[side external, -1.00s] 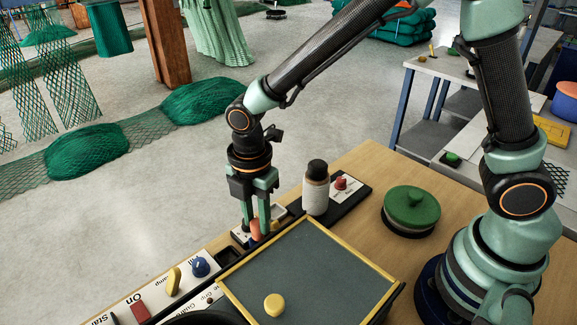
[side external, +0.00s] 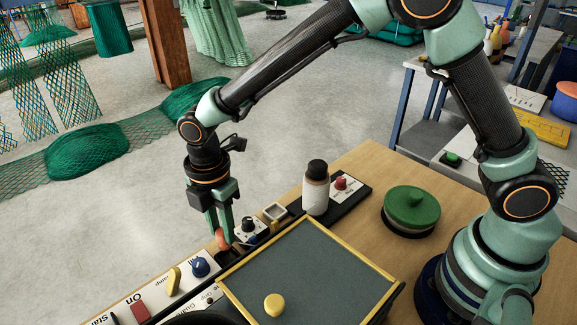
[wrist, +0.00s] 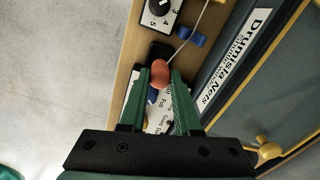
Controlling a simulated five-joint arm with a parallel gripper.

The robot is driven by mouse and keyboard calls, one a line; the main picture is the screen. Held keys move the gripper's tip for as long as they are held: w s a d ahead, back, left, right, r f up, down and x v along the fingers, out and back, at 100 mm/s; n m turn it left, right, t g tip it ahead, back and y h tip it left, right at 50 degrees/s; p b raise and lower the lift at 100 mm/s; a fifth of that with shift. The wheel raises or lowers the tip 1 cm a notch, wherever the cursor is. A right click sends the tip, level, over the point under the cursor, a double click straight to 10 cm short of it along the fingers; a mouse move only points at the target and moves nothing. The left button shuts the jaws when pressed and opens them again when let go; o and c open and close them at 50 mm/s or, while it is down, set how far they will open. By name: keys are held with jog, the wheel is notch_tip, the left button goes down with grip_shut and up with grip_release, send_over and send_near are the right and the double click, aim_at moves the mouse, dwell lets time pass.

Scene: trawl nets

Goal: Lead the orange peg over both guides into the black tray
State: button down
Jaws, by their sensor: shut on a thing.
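My gripper (side external: 223,230) is shut on the orange peg (side external: 223,240), which also shows between the fingertips in the wrist view (wrist: 161,76). A thin pale cord (wrist: 180,50) runs from the peg to the upper right, by a small blue guide (wrist: 191,37). The blue guide also shows in the side view (side external: 251,238); I cannot make out a second guide. The black tray (side external: 228,259) is a small dark recess just below the peg in the side view. In the wrist view, part of the dark tray (wrist: 160,48) shows beside the peg; the rest is hidden.
A numbered dial (wrist: 160,12) and a small pale square box (side external: 275,212) lie right of the gripper. A blue knob (side external: 200,267) and yellow lever (side external: 173,280) stand on the panel to the left. A yellow-edged grey board (side external: 310,270) lies in front, and a white bottle (side external: 316,190) stands behind.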

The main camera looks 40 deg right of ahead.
jog(key=shift+f, duration=2.1)
jog(key=shift+f, duration=0.2)
jog(key=c, duration=0.5)
grip_release()
jog(key=shift+c, duration=0.2)
notch_tip(320, 180, up, 11)
jog(key=shift+r, duration=0.6)
